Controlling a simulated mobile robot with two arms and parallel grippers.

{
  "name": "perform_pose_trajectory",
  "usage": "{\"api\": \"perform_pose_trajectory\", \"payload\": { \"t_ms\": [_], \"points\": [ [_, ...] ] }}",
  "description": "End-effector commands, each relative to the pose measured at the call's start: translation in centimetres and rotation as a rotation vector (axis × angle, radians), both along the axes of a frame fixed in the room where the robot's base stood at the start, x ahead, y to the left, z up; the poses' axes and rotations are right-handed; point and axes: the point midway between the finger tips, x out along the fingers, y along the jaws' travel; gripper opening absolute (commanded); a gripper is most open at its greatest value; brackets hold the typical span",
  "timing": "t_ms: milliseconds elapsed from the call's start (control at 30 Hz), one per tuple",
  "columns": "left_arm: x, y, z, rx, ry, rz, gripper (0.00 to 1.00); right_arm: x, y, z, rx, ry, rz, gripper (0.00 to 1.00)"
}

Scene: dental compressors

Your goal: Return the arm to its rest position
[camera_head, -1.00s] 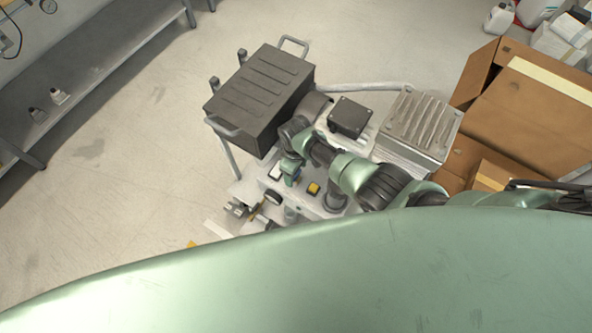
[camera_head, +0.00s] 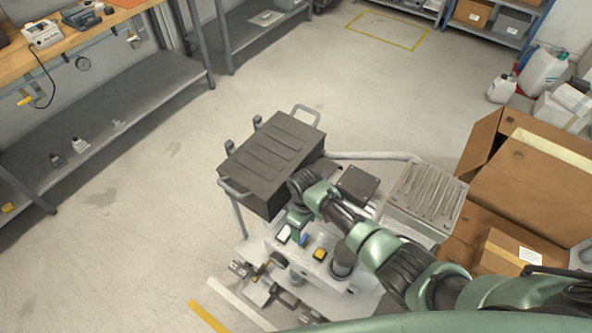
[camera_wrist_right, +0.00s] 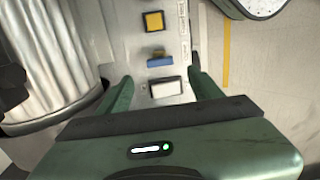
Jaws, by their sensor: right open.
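My right arm reaches in from the lower right of the head view over the compressor unit. Its gripper (camera_head: 297,226) is beside the light panel of the compressor (camera_head: 338,262), near a white switch (camera_head: 284,234), a blue switch (camera_head: 303,240) and a yellow button (camera_head: 320,254). In the right wrist view the two green fingers (camera_wrist_right: 160,90) are apart with nothing held between them. The white switch (camera_wrist_right: 166,88), the blue switch (camera_wrist_right: 159,59) and the yellow button (camera_wrist_right: 154,21) show beyond the fingertips. My left gripper is not in view.
A black ribbed box with handles (camera_head: 272,160) stands behind my right gripper. A finned metal block (camera_head: 425,196) is right of it. Open cardboard boxes (camera_head: 525,190) fill the right side. A workbench (camera_head: 95,25) is at upper left. The floor (camera_head: 140,190) on the left is clear.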

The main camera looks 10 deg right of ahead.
Motion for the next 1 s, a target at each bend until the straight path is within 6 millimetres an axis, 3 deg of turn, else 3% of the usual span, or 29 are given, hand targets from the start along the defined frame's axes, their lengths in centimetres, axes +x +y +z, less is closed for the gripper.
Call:
{"api": "perform_pose_trajectory", "payload": {
  "t_ms": [267, 367, 533, 800, 1000],
  "points": [
    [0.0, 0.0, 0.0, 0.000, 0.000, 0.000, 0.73, -0.6, 0.4, 0.0, 0.013, -0.004, -0.007, 0.65],
    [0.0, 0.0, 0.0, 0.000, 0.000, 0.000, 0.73, -2.3, 1.0, 0.2, 0.043, -0.014, -0.033, 0.65],
    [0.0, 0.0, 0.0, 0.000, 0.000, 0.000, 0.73, -6.8, 1.4, 1.8, 0.116, -0.056, -0.134, 0.65],
    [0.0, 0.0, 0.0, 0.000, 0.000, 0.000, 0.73, -13.9, -2.5, 7.3, 0.162, -0.148, -0.357, 0.65],
    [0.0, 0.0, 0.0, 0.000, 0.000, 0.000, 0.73, -17.2, -5.6, 11.0, 0.153, -0.205, -0.472, 0.65]
  ]
}}
